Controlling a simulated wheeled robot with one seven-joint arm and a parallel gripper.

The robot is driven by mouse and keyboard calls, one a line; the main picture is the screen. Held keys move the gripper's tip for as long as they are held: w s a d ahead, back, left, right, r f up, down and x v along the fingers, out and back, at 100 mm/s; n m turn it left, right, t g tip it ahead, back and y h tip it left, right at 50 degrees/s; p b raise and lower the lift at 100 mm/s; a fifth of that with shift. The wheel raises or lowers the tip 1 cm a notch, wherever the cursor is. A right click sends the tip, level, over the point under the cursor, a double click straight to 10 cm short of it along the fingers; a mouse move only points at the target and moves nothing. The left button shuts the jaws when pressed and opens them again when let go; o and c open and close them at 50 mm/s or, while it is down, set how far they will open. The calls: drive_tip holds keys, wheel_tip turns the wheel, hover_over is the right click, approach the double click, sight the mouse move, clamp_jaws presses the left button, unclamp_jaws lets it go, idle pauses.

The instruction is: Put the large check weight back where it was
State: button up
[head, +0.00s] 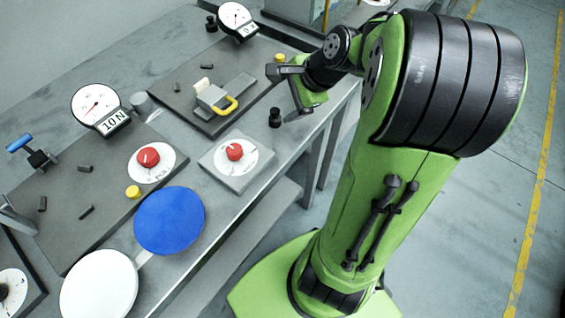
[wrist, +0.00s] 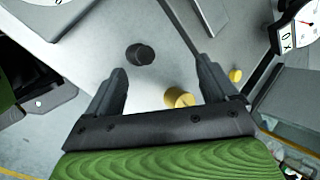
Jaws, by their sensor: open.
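A black knobbed weight (head: 275,117) stands upright on the bare grey bench near its front edge, just below my gripper (head: 284,93) in the head view. A similar black weight (head: 211,22) stands at the back beside a dial gauge. I cannot tell for sure which is the large one. In the wrist view, a black round weight (wrist: 140,55) shows beyond the fingertips, nearer the left finger. My gripper (wrist: 160,68) is open, with nothing held. The weight looks apart from both fingers.
A yellow cylinder (wrist: 178,98) shows near the right finger in the wrist view, with a smaller yellow one (wrist: 235,75) farther right. A dark plate (head: 215,105) carries a fixture with a yellow handle (head: 231,104). A red-knob box (head: 235,153) sits toward the front edge.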

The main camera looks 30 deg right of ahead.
drive_tip(key=s+a+r+n, duration=0.1)
drive_tip(key=s+a+n, duration=0.1)
drive_tip(key=a+n, duration=0.1)
drive_tip(key=s+a+r+n+g+h, duration=0.1)
drive_tip(key=s+a+n, duration=0.1)
drive_tip(key=a+n, duration=0.1)
drive_tip(key=s+a+r+n, duration=0.1)
drive_tip(key=s+a+n, duration=0.1)
drive_tip(key=a+n, duration=0.1)
drive_tip(key=shift+s+a+h, duration=0.25)
drive_tip(key=shift+h, duration=0.15)
drive_tip(key=s+a+n, duration=0.3)
drive_tip(key=s+n, duration=0.7)
drive_tip(key=s, duration=0.1)
drive_tip(key=shift+r, duration=0.45)
drive_tip(key=shift+s+a, duration=0.1)
drive_tip(key=shift+a, duration=0.05)
